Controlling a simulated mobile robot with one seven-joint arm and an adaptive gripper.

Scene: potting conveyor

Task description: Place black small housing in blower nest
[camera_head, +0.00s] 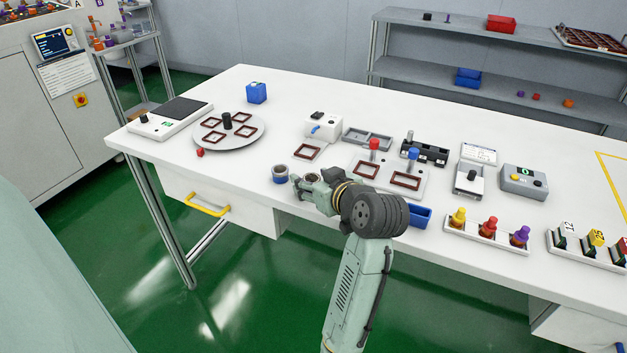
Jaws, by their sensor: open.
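I cannot surely pick out the black small housing. A small black block (427,16) sits on the top back shelf, too small to identify. A black slotted fixture (424,151) stands on the table's back right. A white box with a blue nozzle (322,123) looks like the blower. My gripper (300,184) is open over the table's front edge, pointing left, near a blue-and-grey round cup (280,174). I see nothing held between its fingers.
A round grey turntable (229,143) with several brown frames is at left, beside a scale (170,117). A blue block (256,93) stands behind. A two-frame white fixture (388,178), a blue bin (419,216) and a rack of coloured bottles (487,235) are to the right of my gripper.

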